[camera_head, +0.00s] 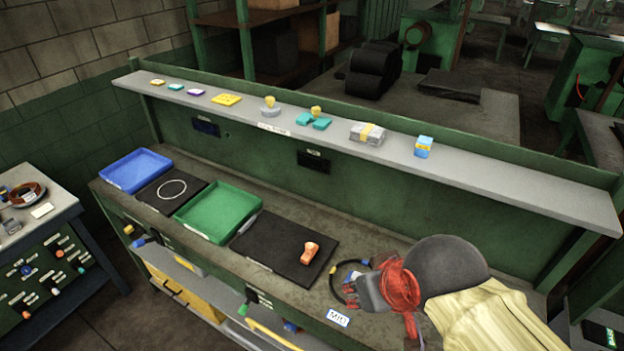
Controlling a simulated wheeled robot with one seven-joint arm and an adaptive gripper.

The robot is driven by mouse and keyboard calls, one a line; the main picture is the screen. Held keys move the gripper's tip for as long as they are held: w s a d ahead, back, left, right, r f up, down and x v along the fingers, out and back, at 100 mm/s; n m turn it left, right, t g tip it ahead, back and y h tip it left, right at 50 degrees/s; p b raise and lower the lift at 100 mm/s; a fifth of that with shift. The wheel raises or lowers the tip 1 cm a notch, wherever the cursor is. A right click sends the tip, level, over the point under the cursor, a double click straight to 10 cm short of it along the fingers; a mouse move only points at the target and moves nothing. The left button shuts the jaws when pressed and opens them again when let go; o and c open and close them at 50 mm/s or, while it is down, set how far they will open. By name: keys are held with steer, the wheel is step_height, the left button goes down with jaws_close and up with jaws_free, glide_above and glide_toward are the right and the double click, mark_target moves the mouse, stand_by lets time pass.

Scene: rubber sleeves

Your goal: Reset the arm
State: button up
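My arm comes in from the lower right, with a cream sleeve and a dark grey rounded part. My gripper (372,291), with grey and red parts, is low over the right end of the bench top (400,250). Its fingers are small and partly hidden, so I cannot tell whether they are open or shut. A dark curved cable-like piece (336,284) with blue and yellow bits shows just left of it. I cannot tell whether the gripper touches it. An orange piece (309,252) lies on a black mat (270,240), left of and apart from the gripper.
A green tray (192,227), a black mat with a pale ring (172,189) and a blue tray (135,168) stand farther left. A raised grey shelf (480,168) with several small items runs behind. A white label (338,318) is on the front edge.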

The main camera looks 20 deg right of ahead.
step_height(320, 180, down, 13)
steer(key=b, duration=1.2)
steer(key=shift+f+b, duration=0.2)
steer(key=shift+b, duration=0.15)
